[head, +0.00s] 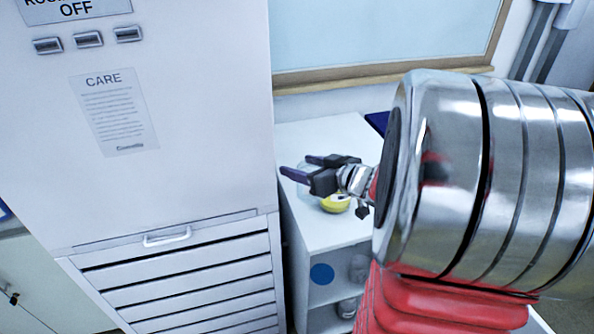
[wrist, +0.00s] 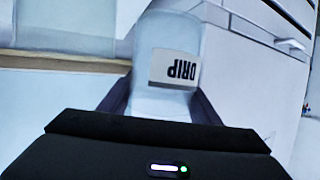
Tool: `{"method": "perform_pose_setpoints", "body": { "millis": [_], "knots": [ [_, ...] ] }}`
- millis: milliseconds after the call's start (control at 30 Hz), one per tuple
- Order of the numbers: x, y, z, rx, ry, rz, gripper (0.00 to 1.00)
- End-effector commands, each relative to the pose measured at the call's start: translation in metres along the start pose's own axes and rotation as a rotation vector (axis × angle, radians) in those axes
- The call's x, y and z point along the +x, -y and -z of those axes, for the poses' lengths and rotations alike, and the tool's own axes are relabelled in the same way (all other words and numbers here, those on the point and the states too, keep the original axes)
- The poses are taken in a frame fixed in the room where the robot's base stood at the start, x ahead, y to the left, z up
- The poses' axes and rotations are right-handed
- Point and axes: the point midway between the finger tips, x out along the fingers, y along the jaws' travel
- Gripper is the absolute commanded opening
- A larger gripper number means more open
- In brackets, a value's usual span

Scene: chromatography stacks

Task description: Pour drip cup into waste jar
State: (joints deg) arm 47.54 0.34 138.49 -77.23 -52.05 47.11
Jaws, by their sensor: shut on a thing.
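The drip cup (wrist: 160,95) is a pale, translucent cup with a white label reading "DRIP", upside down in the wrist view. My gripper (wrist: 158,105) is shut on it, one finger on each side. In the head view my gripper (head: 298,166) is above the white cabinet top, fingers pointing left; the cup is hard to make out there. A round yellow thing (head: 336,204) is below the gripper on the cabinet top, partly hidden. I cannot tell whether it belongs to the waste jar, and no waste label shows. The cup's contents cannot be seen.
A tall white cabinet (head: 180,120) with drawers and a "CARE" notice stands left of my gripper. The low white cabinet (head: 325,135) has open shelves holding glassware (head: 358,268) and a blue disc on its front. A wood-framed window or board is behind.

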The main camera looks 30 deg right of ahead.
Motion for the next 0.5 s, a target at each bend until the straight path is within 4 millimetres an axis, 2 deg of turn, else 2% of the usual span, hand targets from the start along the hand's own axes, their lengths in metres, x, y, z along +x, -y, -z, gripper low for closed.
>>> {"method": "perform_pose_setpoints", "body": {
  "millis": [500],
  "knots": [
    [-0.006, -0.005, 0.017, 0.066, 0.007, 0.021, 0.26]
  ]
}}
